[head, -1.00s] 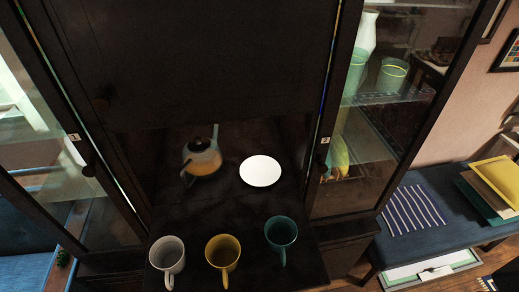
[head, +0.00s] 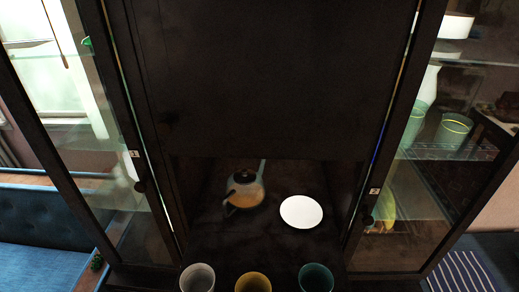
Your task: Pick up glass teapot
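The glass teapot (head: 244,189) stands upright in the dark recess of the cabinet, left of a white plate. It has a dark lid, amber contents in its lower part, one projection pointing up and back, and another at its lower left. Neither of my grippers shows in the head view.
The white plate (head: 301,212) lies right of the teapot. A white mug (head: 197,278), a yellow mug (head: 253,282) and a teal mug (head: 316,278) stand in front, cut off by the lower edge. Glass cabinet doors flank the recess; a blue sofa (head: 40,225) is at left.

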